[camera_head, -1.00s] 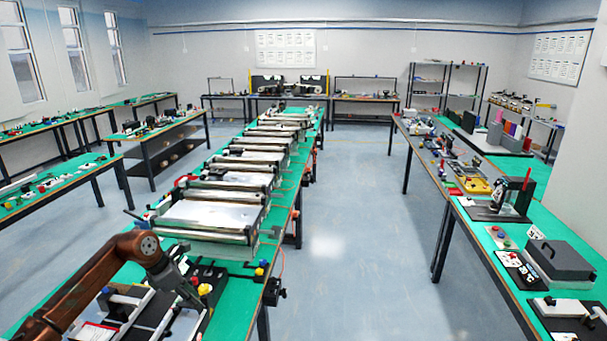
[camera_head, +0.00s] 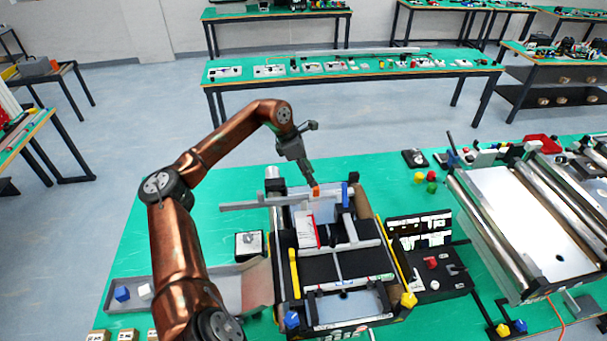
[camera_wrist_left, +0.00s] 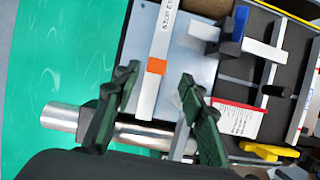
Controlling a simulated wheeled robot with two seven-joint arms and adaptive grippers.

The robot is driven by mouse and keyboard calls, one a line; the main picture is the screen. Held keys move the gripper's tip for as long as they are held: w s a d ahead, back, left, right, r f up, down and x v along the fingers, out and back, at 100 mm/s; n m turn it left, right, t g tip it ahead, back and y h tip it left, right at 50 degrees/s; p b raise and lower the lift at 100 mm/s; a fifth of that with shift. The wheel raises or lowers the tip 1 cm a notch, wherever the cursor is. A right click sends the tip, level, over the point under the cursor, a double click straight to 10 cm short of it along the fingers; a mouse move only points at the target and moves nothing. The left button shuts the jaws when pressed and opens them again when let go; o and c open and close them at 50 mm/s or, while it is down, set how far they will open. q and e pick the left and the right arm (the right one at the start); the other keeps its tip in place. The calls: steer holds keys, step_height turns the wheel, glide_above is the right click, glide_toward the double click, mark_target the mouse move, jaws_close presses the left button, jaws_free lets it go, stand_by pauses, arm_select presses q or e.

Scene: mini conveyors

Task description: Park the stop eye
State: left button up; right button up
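A light bar printed with partly readable text like "STOP EY" (camera_wrist_left: 166,28) carries a small orange block (camera_wrist_left: 156,66). The orange block also shows in the head view (camera_head: 316,190), at the far side of a small conveyor rig (camera_head: 297,267). My left gripper (camera_head: 311,184) points down at the orange block. In the wrist view my left gripper (camera_wrist_left: 160,78) has its two dark green fingers spread, with the orange block between and a little beyond the tips. I see gaps on both sides, so it holds nothing. My right gripper is not in view.
A blue part (camera_wrist_left: 240,22) stands close beside the bar. A red-edged white card (camera_head: 306,229) lies on the rig. A dark control box (camera_head: 425,250) and a larger conveyor (camera_head: 522,218) are to the right.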

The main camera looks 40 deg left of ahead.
mark_target(316, 191)
arm_select(q)
steer(key=shift+w+f, duration=0.45)
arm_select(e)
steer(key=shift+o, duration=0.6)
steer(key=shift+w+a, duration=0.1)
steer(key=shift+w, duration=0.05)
arm_select(q)
steer(key=x, duration=0.3)
steer(key=p+x, duration=0.1)
steer(key=shift+s+a+f, duration=0.1)
steer(key=shift+s+f, duration=0.2)
steer(key=shift+f, duration=0.1)
steer(key=shift+x, duration=0.8)
steer(key=shift+c, duration=1)
steer(key=c, duration=0.3)
steer(key=shift+c, duration=1)
steer(key=c, duration=0.3)
jaws_close()
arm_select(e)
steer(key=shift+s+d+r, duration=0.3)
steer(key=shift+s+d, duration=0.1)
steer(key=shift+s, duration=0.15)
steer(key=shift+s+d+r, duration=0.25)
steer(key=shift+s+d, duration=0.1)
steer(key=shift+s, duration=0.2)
